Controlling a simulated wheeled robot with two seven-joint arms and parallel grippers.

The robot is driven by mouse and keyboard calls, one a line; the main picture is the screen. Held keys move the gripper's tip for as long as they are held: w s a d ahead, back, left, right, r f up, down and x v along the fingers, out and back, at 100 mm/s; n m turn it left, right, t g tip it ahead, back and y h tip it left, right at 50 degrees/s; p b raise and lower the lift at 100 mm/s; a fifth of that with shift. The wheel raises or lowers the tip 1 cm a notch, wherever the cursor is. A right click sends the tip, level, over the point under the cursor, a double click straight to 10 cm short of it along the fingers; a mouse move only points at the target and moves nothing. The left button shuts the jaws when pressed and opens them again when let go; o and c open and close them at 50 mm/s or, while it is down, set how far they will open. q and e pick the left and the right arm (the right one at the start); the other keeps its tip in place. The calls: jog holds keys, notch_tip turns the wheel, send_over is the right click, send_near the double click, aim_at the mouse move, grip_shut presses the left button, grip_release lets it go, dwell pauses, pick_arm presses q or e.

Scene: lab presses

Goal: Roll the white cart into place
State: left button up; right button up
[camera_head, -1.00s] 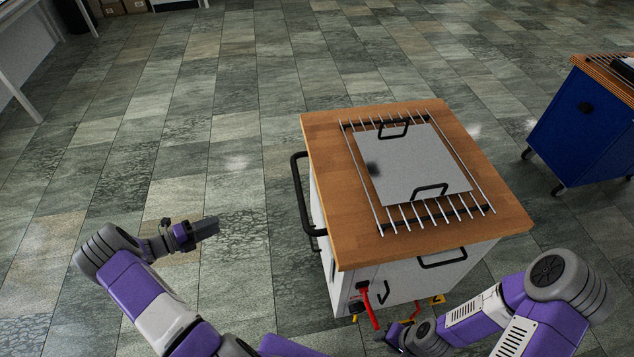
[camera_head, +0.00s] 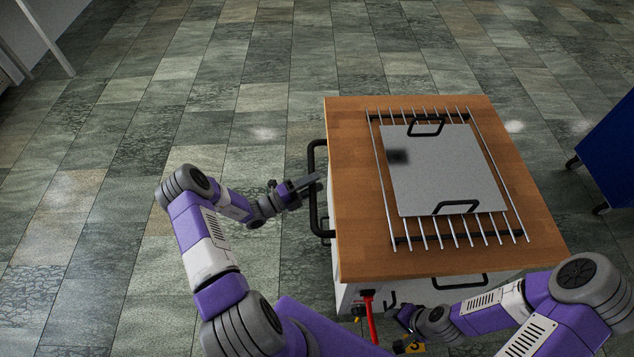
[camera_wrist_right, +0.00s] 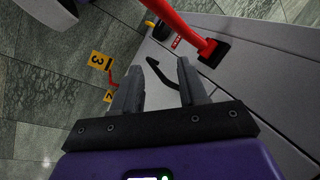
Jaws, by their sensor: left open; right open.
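The white cart (camera_head: 345,293) has a wooden top (camera_head: 353,200) and stands in front of me, right of the middle in the head view. A black side handle (camera_head: 313,190) is on its left side. My left gripper (camera_head: 316,181) is open, with its fingertips at that handle; I cannot tell whether they touch it. My right gripper (camera_wrist_right: 157,85) is open near the cart's front face. In the right wrist view a black handle (camera_wrist_right: 158,76) shows between its fingers, and a red lever (camera_wrist_right: 188,30) is just above. In the head view the right fingers are hard to make out.
A metal plate (camera_head: 440,170) with two handles lies on a rod rack (camera_head: 395,225) on the cart top. A blue cart (camera_head: 610,155) stands at the right edge.

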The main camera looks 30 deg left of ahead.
pick_arm(q)
jog(key=shift+x, duration=0.8)
grip_shut()
